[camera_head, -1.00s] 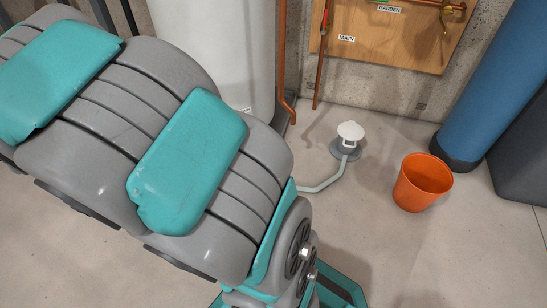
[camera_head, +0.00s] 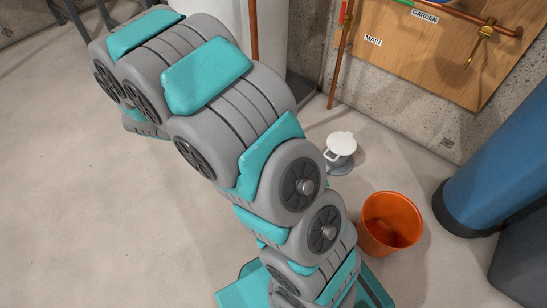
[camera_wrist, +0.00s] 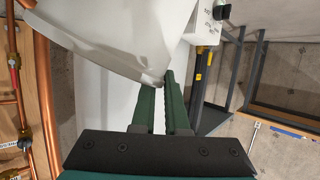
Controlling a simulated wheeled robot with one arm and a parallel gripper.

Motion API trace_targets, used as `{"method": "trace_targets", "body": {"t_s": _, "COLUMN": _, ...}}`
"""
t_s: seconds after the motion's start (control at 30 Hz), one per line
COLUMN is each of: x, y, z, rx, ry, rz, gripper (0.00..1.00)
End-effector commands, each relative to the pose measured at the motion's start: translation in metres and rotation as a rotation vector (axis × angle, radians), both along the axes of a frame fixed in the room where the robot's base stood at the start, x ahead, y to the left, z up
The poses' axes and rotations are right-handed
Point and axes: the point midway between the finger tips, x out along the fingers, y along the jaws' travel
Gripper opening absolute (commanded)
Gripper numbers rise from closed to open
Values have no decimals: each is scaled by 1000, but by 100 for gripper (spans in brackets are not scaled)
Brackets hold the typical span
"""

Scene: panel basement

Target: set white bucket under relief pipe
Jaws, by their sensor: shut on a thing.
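In the wrist view my gripper (camera_wrist: 160,85) has its two green fingers close together at the edge of a smooth white thing, which looks like the white bucket (camera_wrist: 110,45). Its curved rim lies at the fingertips, and the rest runs out of the top of the picture. A copper pipe, seemingly the relief pipe (camera_wrist: 47,100), runs down at the left of the wrist view, apart from the bucket. In the head view the copper pipe (camera_head: 253,30) shows beside the white tank, its lower end hidden by my arm. My gripper and the white bucket are hidden there.
An orange bucket (camera_head: 391,222) stands on the floor at right. A white-topped floor fitting (camera_head: 341,143) is near it. A blue cylinder (camera_head: 495,165) stands at far right. The wooden pipe board (camera_head: 425,50) is behind. Floor at left (camera_head: 90,200) is clear.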

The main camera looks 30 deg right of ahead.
Motion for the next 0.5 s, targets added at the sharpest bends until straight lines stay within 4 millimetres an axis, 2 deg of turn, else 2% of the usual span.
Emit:
{"method": "trace_targets", "body": {"t_s": 0.03, "x": -1, "y": 0, "z": -19, "rx": -2, "ry": 11, "rz": -22, "gripper": 0}}
{"method": "trace_targets", "body": {"t_s": 0.27, "x": -10, "y": -11, "z": -87, "rx": -9, "ry": 12, "rz": -147, "gripper": 0}}
{"method": "trace_targets", "body": {"t_s": 0.5, "x": -37, "y": -34, "z": -160, "rx": -15, "ry": 20, "rz": -297, "gripper": 0}}
